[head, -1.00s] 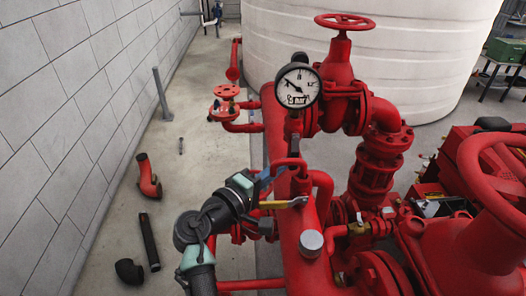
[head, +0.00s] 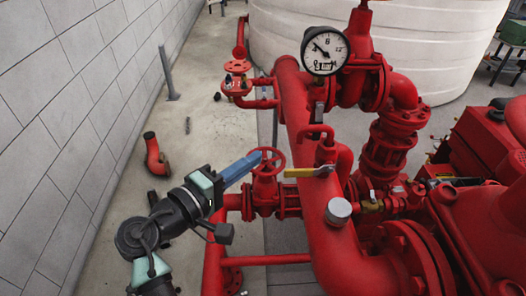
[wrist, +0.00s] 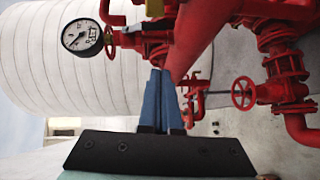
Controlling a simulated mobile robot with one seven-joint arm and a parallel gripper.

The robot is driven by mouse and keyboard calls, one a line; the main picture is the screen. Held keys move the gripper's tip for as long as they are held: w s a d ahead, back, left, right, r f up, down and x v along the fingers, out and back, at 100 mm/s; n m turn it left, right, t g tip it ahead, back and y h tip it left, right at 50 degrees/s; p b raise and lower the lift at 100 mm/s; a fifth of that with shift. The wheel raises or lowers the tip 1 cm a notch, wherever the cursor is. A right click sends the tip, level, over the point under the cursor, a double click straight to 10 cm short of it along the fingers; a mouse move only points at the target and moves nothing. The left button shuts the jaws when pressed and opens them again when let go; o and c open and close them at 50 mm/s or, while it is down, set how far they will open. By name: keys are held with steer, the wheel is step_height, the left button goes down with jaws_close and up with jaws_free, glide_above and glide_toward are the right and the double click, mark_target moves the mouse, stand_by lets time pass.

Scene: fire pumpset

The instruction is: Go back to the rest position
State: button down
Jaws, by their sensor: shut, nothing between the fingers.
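My gripper (head: 257,157) has blue fingers, which are together with nothing between them. In the head view its tips appear beside the left edge of a small red handwheel (head: 273,154); whether they touch I cannot tell. A yellow valve lever (head: 302,172) on the large red pipe is to the right, apart from the fingers. In the wrist view the shut fingers (wrist: 160,75) point up the picture, with a red pipe (wrist: 190,45) behind them and a red handwheel (wrist: 243,93) to their right.
A pressure gauge (head: 325,52) stands above the pipes, with a white tank (head: 440,50) behind. A pale block wall (head: 60,110) runs along the left. A red pipe elbow (head: 155,155) and a grey post (head: 167,75) stand on the otherwise fairly clear left floor.

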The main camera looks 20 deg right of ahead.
steer(key=w+a+r+m+t+y, duration=0.15)
steer(key=r+t+y, duration=0.3)
steer(key=r, duration=0.65)
steer(key=a+r+m+t+y, duration=0.3)
steer(key=r+t, duration=0.2)
steer(key=r, duration=0.6)
steer(key=s+a+r+t+y, duration=0.1)
steer(key=s+r+t+y, duration=0.2)
steer(key=s+r, duration=0.5)
steer(key=s+a+r+m+t+y, duration=0.1)
steer(key=s+a+r+t+y, duration=0.1)
steer(key=s+r+t, duration=0.3)
step_height(320, 180, up, 6)
steer(key=s+y, duration=0.1)
steer(key=s, duration=0.2)
steer(key=shift+a+y, duration=0.25)
steer(key=shift+y, duration=0.1)
steer(key=shift+w, duration=0.1)
